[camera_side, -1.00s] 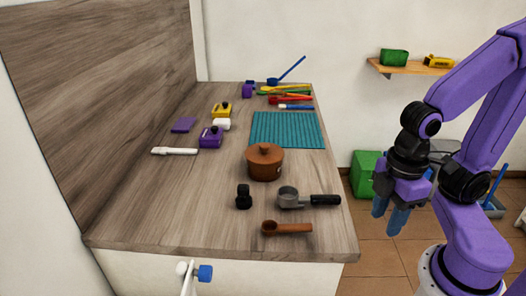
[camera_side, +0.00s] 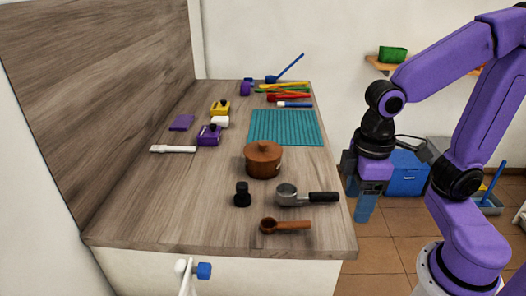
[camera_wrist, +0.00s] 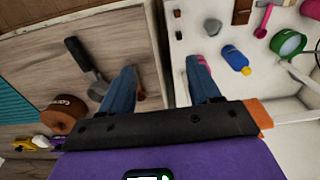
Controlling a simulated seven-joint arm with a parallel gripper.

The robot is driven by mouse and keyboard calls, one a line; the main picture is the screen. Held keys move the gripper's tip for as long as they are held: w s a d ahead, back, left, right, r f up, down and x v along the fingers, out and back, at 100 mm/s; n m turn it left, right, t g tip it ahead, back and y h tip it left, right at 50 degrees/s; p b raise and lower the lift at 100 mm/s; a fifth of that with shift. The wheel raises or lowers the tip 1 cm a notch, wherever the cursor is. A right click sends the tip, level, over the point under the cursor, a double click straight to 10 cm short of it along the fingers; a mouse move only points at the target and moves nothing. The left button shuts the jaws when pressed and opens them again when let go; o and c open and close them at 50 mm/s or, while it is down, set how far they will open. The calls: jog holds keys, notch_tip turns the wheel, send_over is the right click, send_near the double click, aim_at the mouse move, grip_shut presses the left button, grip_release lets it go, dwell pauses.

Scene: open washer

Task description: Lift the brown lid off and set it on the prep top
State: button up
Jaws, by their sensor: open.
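A brown pot (camera_side: 263,164) stands upright on the wooden worktop, with the brown lid (camera_side: 263,150) and its small knob on top. The pot also shows at the left of the wrist view (camera_wrist: 60,116). My gripper (camera_side: 364,207) hangs off the right edge of the worktop, to the right of the pot and apart from it. In the wrist view its blue fingers (camera_wrist: 160,90) are spread and empty. The prep top (camera_side: 165,210) is the wooden surface around the pot, if that is the worktop meant.
A portafilter (camera_side: 305,195), a black tamper (camera_side: 242,195) and a wooden scoop (camera_side: 285,226) lie in front of the pot. A teal mat (camera_side: 286,127) lies behind it. Purple and yellow items stand at the back left. The front left of the worktop is clear.

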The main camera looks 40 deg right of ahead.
jog(key=w+a+r+m, duration=0.2)
jog(key=w+m, duration=0.2)
jog(key=w, duration=0.2)
jog(key=w+a+r+m, duration=0.1)
jog(key=w+r+m, duration=0.15)
jog(key=w, duration=0.35)
jog(key=w+r+m, duration=0.2)
jog(key=w+m, duration=0.5)
jog(key=w, duration=0.4)
jog(key=m, duration=1.3)
send_over(263, 143)
jog(key=f, duration=0.9)
jog(key=shift+s+d+f, duration=0.2)
jog(key=shift+s+f, duration=0.1)
jog(key=f, duration=0.4)
jog(key=shift+w+a, duration=0.3)
jog(key=shift+w, duration=0.05)
jog(key=shift+f, duration=0.6)
